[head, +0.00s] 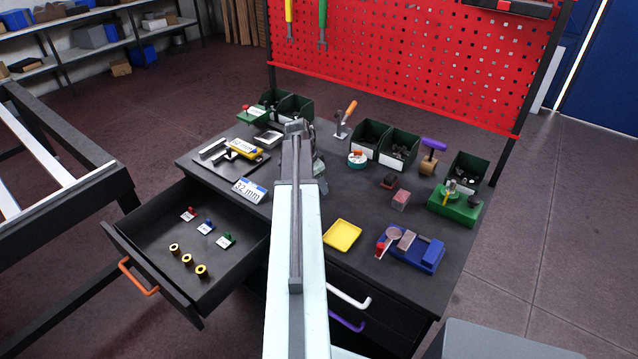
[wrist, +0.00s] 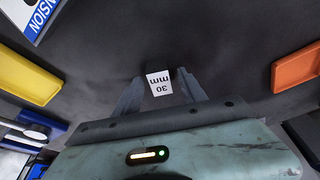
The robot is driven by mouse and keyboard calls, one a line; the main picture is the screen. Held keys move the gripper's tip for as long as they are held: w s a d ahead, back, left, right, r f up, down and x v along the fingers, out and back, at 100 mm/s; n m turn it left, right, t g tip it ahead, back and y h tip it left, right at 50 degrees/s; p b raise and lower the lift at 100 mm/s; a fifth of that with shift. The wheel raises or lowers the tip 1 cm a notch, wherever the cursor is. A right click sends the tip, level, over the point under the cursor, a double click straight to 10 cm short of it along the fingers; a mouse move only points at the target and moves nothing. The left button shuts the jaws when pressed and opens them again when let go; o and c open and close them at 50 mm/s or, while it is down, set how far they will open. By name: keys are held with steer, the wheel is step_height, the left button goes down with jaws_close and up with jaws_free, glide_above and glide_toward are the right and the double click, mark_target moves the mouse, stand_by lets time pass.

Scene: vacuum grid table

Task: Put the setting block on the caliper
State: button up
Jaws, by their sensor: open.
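A small dark block with a white "30 mm" label (wrist: 159,84), apparently the setting block, sits on the dark tabletop. The label reads upside down in the wrist view. My gripper (wrist: 161,77) is open, with one finger on each side of the block; I cannot tell whether either finger touches it. In the head view my arm hides the block and the fingers. The caliper (head: 243,149), yellow and silver with a label, lies on a dark mat at the back left of the table.
A blue and white "32 mm" card (head: 250,190) stands near the left edge. A yellow tray (head: 342,235) lies at the front; an orange tray (wrist: 297,66) shows in the wrist view. The open drawer (head: 165,240) holds small tags and brass rings. Green bins (head: 370,139) line the back.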

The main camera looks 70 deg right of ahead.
steer(key=p+v, duration=1.1)
steer(key=v, duration=0.1)
steer(key=shift+r, duration=0.1)
